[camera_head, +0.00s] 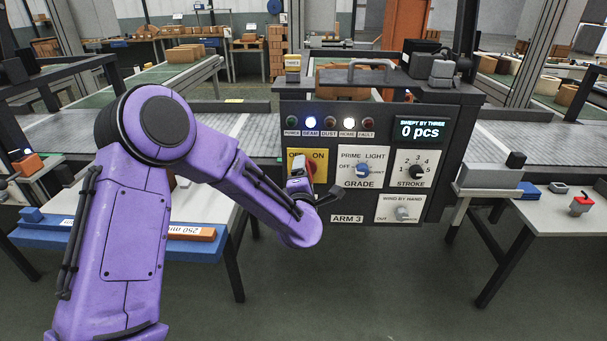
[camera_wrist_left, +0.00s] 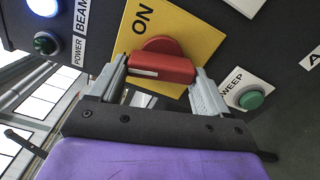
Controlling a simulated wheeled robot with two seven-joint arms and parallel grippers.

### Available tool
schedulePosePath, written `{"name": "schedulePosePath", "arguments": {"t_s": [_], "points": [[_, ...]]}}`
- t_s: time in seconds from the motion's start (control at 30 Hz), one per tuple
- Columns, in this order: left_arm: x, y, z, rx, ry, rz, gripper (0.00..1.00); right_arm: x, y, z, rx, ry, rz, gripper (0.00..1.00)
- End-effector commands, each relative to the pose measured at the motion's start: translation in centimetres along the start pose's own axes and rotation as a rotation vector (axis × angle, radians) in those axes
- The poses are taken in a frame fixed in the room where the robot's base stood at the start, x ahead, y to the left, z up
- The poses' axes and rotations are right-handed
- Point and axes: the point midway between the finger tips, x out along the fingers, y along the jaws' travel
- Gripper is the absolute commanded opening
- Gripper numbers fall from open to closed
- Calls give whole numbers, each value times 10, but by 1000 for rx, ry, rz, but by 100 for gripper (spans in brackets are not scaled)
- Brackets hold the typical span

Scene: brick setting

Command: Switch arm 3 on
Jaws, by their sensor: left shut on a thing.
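The ARM 3 control box (camera_head: 292,215) stands ahead of me. On its yellow OFF/ON plate (camera_head: 320,169) is a red rotary switch (camera_wrist_left: 163,68). My left gripper (camera_head: 302,170) reaches it from the left, and in the left wrist view its two grey fingers (camera_wrist_left: 160,82) are shut on the ends of the red handle. The handle's white line points to the left finger, not at the ON word (camera_wrist_left: 142,18). The OFF word is hidden in the wrist view. The POWER lamp (camera_wrist_left: 46,43) is dark green; the BEAM lamp (camera_head: 311,122) is lit blue. My right gripper is not in view.
The green SWEEP button (camera_wrist_left: 250,98) is close beside one finger. A grade knob (camera_head: 362,169), stroke knob (camera_head: 416,172) and hand-swing knob (camera_head: 402,213) share the panel. The HOME lamp (camera_head: 349,122) is lit white. The display (camera_head: 420,131) reads 0 pcs.

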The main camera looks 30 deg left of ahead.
Motion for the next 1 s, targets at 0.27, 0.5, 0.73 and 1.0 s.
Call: {"name": "schedulePosePath", "arguments": {"t_s": [0.27, 0.5, 0.73, 1.0], "points": [[0, 4, 1, 264, -2, -1, 47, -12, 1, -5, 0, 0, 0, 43], [-1, 5, 2, 492, -2, -1, 47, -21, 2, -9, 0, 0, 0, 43], [-1, 6, 2, 704, -2, -2, 47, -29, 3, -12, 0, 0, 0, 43], [-1, 7, 3, 901, -1, -2, 47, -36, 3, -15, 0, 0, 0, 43]]}}
